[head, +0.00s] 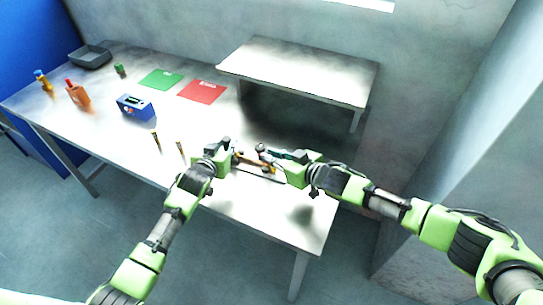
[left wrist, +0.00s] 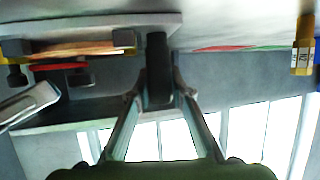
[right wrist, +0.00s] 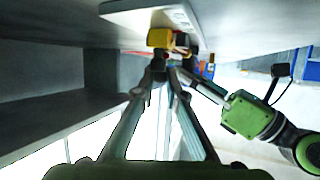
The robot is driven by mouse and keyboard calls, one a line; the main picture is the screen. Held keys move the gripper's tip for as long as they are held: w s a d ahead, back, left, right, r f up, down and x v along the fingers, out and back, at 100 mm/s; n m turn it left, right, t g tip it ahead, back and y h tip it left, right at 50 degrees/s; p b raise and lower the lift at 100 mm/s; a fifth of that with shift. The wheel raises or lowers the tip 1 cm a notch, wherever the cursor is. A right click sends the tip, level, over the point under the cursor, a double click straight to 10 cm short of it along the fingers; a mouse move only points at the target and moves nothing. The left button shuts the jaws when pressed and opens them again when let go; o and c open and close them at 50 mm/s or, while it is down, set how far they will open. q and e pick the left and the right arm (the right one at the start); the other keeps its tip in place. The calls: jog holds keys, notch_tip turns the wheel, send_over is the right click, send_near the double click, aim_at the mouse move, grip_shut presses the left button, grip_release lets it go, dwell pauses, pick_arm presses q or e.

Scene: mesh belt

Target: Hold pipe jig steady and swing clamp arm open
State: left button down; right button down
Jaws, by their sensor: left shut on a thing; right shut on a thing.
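The pipe jig (head: 262,176) lies on the table between my two grippers, mostly hidden by them in the head view. In the left wrist view its pale base plate (left wrist: 95,24) carries a copper-coloured pipe (left wrist: 75,50). My left gripper (left wrist: 160,98) is shut on a dark upright block (left wrist: 157,58) at the plate's edge. In the right wrist view the plate (right wrist: 150,8) shows with a yellow piece (right wrist: 160,38) on it. My right gripper (right wrist: 162,75) is shut on a small dark part beside the yellow piece, seemingly the clamp arm; its angle is unclear.
A raised shelf (head: 300,68) stands behind the jig. Green (head: 161,79) and red (head: 202,91) mats, a blue device (head: 136,107), an orange holder (head: 78,95) and a grey tray (head: 90,57) lie to the left. Two thin upright pieces (head: 157,142) stand near my left arm.

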pick_arm(q)
jog(key=shift+d, duration=0.15)
pick_arm(e)
jog(key=shift+w+d+n+g+y, duration=0.3)
jog(key=shift+w+n+g+y, duration=0.25)
jog(key=shift+n+g, duration=0.35)
jog(key=shift+w+d+n+g+y, duration=0.3)
jog(key=shift+w+n+g+y, duration=0.25)
jog(key=shift+n+g, duration=0.3)
jog(key=shift+w+r+n+g+y, duration=0.25)
jog(key=shift+w+n+g, duration=0.2)
jog(key=shift+n+g, duration=0.3)
jog(key=shift+f, duration=0.1)
jog(key=shift+s+d+f+g, duration=0.15)
jog(key=shift+s+d+g, duration=0.05)
jog(key=shift+s+g, duration=0.1)
jog(key=c, duration=2)
grip_release()
jog(key=shift+c, duration=0.2)
jog(key=shift+d, duration=0.1)
